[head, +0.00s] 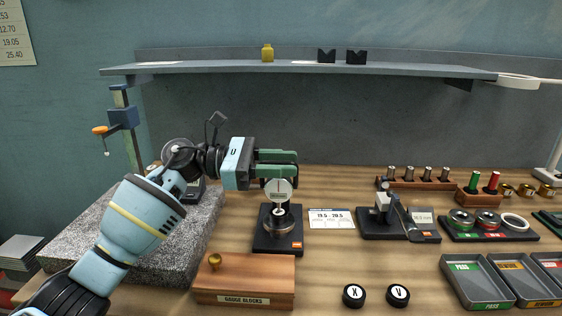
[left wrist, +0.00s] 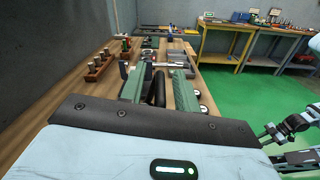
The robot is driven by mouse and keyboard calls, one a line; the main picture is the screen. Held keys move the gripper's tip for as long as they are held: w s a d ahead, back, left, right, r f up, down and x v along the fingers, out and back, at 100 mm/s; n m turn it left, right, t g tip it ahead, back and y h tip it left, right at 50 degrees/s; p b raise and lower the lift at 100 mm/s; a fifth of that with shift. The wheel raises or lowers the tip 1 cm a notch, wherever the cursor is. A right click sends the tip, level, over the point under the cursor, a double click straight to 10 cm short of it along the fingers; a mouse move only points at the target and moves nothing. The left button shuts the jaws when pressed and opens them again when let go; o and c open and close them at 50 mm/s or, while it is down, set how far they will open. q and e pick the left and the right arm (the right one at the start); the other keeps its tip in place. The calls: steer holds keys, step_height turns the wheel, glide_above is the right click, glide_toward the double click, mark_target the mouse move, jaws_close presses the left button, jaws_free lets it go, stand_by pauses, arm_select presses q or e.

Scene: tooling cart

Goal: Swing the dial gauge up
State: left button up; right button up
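The dial gauge (head: 279,187) has a round pale face and stands over a dark base (head: 278,245) with a round metal seat at its middle. My left gripper (head: 277,167) comes in from the left, its two green fingers level with the top of the gauge. In the left wrist view the fingers (left wrist: 159,88) are apart, with a dark upright piece between them. I cannot tell whether either finger touches it. The gauge's upper part is partly hidden by the fingers.
A wooden gauge block box (head: 245,280) stands in front of the gauge. A granite plate (head: 80,240) lies to the left, under my arm. A second gauge stand (head: 398,222) and coloured trays (head: 478,280) are to the right. A grey shelf (head: 300,68) hangs above.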

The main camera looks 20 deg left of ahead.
arm_select(q)
jaws_close()
arm_select(e)
steer(key=shift+w+r, duration=0.15)
steer(key=shift+w, duration=0.05)
